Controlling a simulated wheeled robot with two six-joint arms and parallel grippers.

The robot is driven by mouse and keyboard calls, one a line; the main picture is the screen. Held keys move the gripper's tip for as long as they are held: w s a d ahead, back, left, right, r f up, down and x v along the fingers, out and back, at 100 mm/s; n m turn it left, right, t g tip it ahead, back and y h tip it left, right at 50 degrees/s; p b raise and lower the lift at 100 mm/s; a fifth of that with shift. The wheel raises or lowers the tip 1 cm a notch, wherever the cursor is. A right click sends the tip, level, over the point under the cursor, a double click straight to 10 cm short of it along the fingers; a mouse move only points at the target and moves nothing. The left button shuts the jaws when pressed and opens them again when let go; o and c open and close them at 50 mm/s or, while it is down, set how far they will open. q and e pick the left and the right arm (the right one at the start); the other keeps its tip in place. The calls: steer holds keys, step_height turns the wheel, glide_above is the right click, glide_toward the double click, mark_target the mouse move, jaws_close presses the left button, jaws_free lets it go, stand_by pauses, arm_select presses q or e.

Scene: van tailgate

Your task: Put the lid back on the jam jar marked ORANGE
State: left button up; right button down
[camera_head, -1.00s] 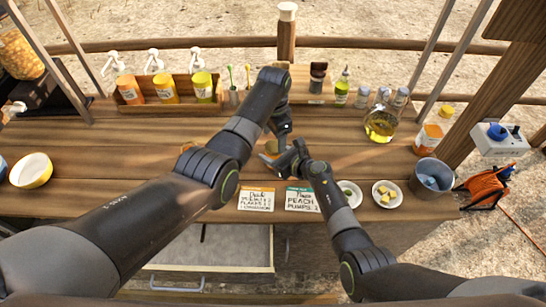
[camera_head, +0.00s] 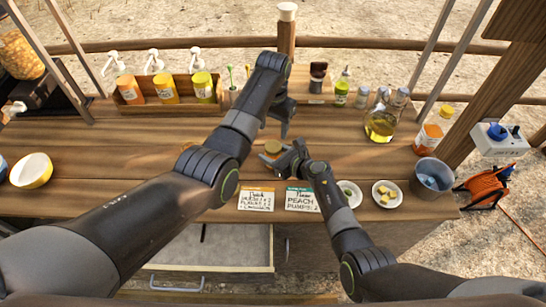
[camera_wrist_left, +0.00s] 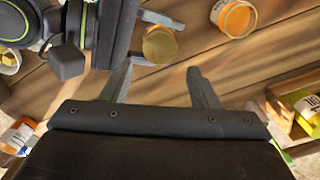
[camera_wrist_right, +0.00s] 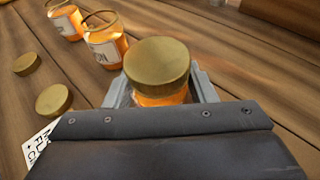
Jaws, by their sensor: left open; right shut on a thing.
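My right gripper (camera_head: 282,154) is shut on an orange jam jar (camera_wrist_right: 160,98). A gold lid (camera_wrist_right: 157,62) sits on top of this jar and looks level; the jar's label is hidden. The lid also shows in the left wrist view (camera_wrist_left: 160,45). My left gripper (camera_head: 285,128) is open and empty, apart from the lid and just behind it in the head view. Two lidless jars stand beyond in the right wrist view: a nearer one (camera_wrist_right: 106,50) with a partly readable label ending in "ON", and a farther one (camera_wrist_right: 66,22). Two loose gold lids (camera_wrist_right: 27,64) (camera_wrist_right: 54,99) lie on the counter.
Two written cards (camera_head: 256,199) (camera_head: 302,199) lie at the counter's front edge, with small plates (camera_head: 386,202) to their right. A wooden box (camera_head: 150,107) of pump bottles stands at the back left. An open drawer (camera_head: 212,256) is below. The left counter is mostly clear.

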mark_target(274, 147)
arm_select(q)
steer(key=shift+r+n, duration=0.4)
steer(key=shift+n, duration=0.4)
steer(key=shift+f, duration=4.05)
steer(key=c, duration=0.8)
steer(key=o, duration=1.2)
steer(key=shift+c, duration=0.2)
steer(key=shift+s+d, duration=0.1)
steer(key=shift+r, duration=0.1)
